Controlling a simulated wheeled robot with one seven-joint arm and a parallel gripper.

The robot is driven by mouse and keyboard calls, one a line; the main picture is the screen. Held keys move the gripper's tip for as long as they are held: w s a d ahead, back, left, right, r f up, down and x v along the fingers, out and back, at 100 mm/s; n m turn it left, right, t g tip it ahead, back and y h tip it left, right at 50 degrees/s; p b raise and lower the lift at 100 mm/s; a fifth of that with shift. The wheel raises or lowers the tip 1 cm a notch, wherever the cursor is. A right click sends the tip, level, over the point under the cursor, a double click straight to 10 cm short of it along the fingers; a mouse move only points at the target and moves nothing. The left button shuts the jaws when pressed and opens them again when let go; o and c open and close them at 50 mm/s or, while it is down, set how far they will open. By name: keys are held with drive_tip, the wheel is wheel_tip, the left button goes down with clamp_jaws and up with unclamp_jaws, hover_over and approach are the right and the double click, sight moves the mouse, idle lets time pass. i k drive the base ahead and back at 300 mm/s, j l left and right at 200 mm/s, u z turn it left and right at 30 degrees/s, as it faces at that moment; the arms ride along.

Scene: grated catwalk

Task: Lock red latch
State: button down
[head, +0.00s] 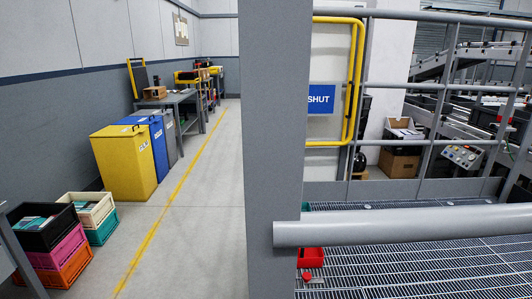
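A red block-like part (311,258), which may be the latch, shows just below the thick grey rail and against the right side of the grey post. A smaller red piece (307,276) sits under it. The post hides part of this area, and I cannot tell the latch's position. A yellow-framed gate (356,80) with a blue sign reading "SHUT" (321,99) stands beyond the post. My gripper is not in view.
The wide grey post (277,130) fills the middle, and the grey rail (410,225) crosses to the right over grated floor (420,270). At left, several bins, including a yellow one (124,165), and stacked crates (60,262) line a clear walkway (190,210).

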sight(307, 277)
drive_tip(key=j, duration=0.75)
drive_tip(key=i+j, duration=0.2)
drive_tip(key=j, duration=0.2)
drive_tip(key=i+j, duration=0.2)
drive_tip(key=j, duration=0.2)
drive_tip(key=i+j, duration=0.15)
drive_tip(key=i, duration=0.3)
drive_tip(key=l+z, duration=0.05)
